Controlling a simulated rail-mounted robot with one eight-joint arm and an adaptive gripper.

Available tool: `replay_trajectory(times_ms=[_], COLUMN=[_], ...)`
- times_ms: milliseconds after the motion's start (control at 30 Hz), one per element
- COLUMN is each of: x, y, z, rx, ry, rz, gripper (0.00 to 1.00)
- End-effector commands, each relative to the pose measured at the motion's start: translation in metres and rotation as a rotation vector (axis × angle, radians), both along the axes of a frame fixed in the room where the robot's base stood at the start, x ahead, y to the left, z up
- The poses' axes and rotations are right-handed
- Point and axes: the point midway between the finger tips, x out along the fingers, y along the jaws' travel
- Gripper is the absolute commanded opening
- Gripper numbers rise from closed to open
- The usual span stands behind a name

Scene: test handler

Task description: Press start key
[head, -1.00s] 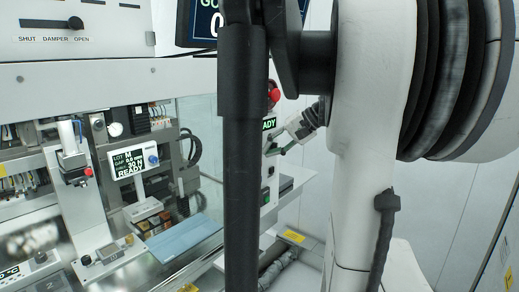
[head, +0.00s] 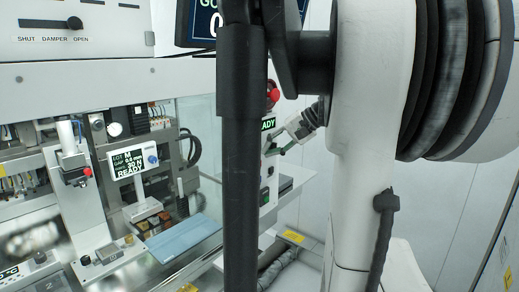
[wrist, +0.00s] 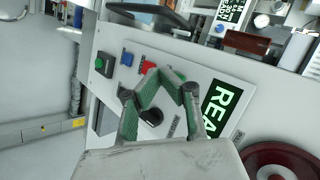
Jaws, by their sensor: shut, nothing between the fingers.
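The control panel (wrist: 190,75) fills the middle of the wrist view. A green button in a dark square frame (wrist: 101,63) sits near its left end, a likely start key, though its label is unreadable. A blue button (wrist: 127,58) and a red button (wrist: 147,67) are beside it. My gripper (wrist: 164,78) is shut and empty in front of the panel, to the right of the green button. I cannot tell whether it touches the panel.
A green READY display (wrist: 221,106) and a black knob (wrist: 151,117) are on the same panel. A dark red round part (wrist: 280,162) is at the lower right. In the head view, the machine bench with a blue plate (head: 184,238) stands at left.

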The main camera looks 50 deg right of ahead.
Motion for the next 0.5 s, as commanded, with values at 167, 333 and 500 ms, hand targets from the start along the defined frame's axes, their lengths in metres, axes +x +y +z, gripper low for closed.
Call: replay_trajectory(times_ms=[167, 333, 500], x=[0.0029, 0.0081, 0.0086], y=[-0.0001, -0.0005, -0.0006], z=[-0.0001, -0.0002, 0.0], rx=[0.0, 0.0, 0.0], ry=[0.0, 0.0, 0.0], rz=[0.0, 0.0, 0.0], gripper=[0.0, 0.0, 0.0])
